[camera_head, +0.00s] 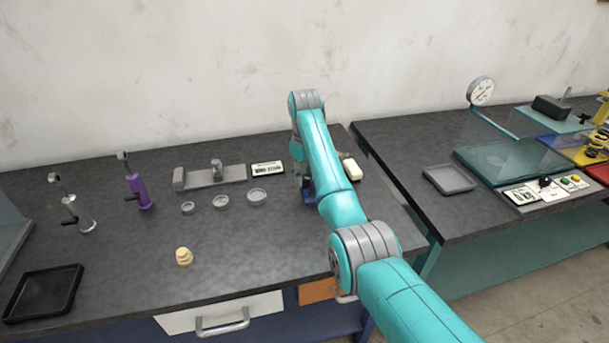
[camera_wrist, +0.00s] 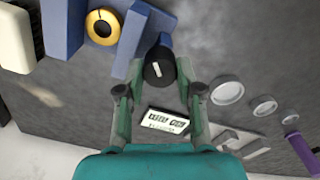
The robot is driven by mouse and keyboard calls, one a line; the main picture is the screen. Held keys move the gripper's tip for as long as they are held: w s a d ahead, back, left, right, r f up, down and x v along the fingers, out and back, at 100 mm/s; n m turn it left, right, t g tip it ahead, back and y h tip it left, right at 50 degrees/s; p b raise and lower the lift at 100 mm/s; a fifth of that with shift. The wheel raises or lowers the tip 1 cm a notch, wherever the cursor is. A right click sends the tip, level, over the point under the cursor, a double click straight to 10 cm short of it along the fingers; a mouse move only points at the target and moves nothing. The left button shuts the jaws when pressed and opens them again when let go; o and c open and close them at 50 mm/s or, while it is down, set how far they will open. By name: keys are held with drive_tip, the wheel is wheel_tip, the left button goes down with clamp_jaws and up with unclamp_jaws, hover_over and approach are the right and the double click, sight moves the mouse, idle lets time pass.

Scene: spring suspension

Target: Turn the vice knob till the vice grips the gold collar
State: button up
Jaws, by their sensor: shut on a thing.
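The blue vice (camera_wrist: 62,30) is at the top left of the wrist view. The gold collar (camera_wrist: 102,27), a ring with a dark hole, sits between its two blue jaws. It lies close to both jaws, and I cannot tell whether both touch it. The black vice knob (camera_wrist: 158,72), with a white mark, is right of and below the collar. My gripper (camera_wrist: 160,75) is shut on the knob, one teal finger on each side.
A white block (camera_head: 352,169) stands just right of the vice. A label card (camera_head: 267,169), several round grey dishes (camera_head: 221,201) and a grey fixture (camera_head: 205,177) are to the left. Two upright tools, one purple (camera_head: 139,190), stand further left. The bench front is mostly clear.

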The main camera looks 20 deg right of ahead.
drive_tip(key=m, duration=0.4)
drive_tip(key=shift+m, duration=2.1)
drive_tip(key=o, duration=1.2)
drive_tip(key=shift+c, duration=0.2)
